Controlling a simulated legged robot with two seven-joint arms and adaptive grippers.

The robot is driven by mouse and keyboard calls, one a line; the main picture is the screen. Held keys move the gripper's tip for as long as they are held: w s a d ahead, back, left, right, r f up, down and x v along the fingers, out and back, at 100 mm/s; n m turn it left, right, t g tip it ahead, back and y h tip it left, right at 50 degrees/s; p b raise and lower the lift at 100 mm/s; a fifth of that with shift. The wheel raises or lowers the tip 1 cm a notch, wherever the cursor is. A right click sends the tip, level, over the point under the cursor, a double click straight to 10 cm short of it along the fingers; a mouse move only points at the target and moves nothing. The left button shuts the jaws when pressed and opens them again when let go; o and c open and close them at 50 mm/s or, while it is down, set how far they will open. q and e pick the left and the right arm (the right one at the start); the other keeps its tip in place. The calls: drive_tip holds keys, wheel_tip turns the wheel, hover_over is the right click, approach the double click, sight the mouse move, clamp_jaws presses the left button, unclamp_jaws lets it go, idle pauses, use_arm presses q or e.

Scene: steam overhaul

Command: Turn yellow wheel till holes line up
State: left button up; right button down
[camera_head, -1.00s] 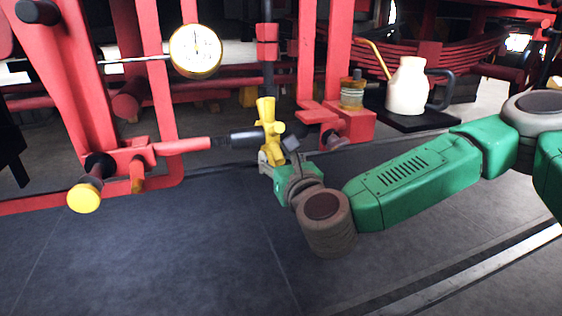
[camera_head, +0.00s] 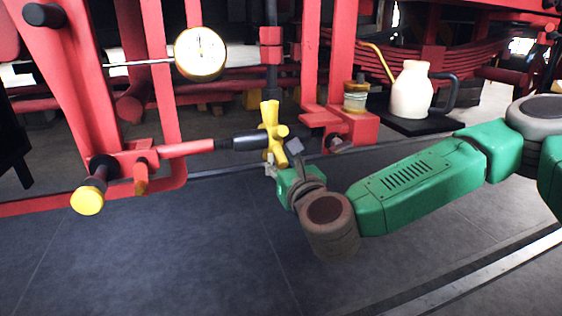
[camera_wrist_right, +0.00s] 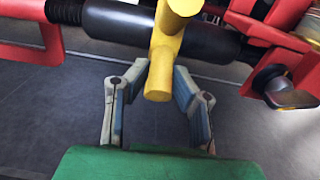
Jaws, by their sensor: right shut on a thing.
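The yellow wheel (camera_head: 270,128), a hub with stubby spokes, sits on a black sleeve (camera_head: 240,143) along a red rod (camera_head: 185,148). My right gripper (camera_head: 281,166) is at its lower side. In the right wrist view the fingers (camera_wrist_right: 160,84) flank a spoke of the yellow wheel (camera_wrist_right: 161,72), whose end points at the camera; the right gripper is shut on it. The contact surfaces are partly hidden. Whether any holes line up cannot be seen. My left gripper is not in view.
A yellow-ended pin (camera_head: 88,200) sits at the red bracket on the left. A round gauge (camera_head: 200,53) hangs above the rod. A cream oil can (camera_head: 411,92) and a small jar (camera_head: 357,97) stand to the right. The dark floor in front is clear.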

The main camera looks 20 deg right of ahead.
sight(282, 138)
idle(0.4)
drive_tip(key=shift+s+r+p, duration=0.15)
drive_tip(key=shift+r+p, duration=0.9)
drive_tip(key=shift+r, duration=0.55)
drive_tip(key=shift+w+r+p, duration=0.2)
drive_tip(key=shift+r+p, duration=0.55)
drive_tip(key=shift+r, duration=0.35)
drive_tip(key=shift+w+r+p, duration=0.2)
drive_tip(key=shift+r+p, duration=0.2)
drive_tip(key=shift+r, duration=0.25)
drive_tip(key=shift+f, duration=0.2)
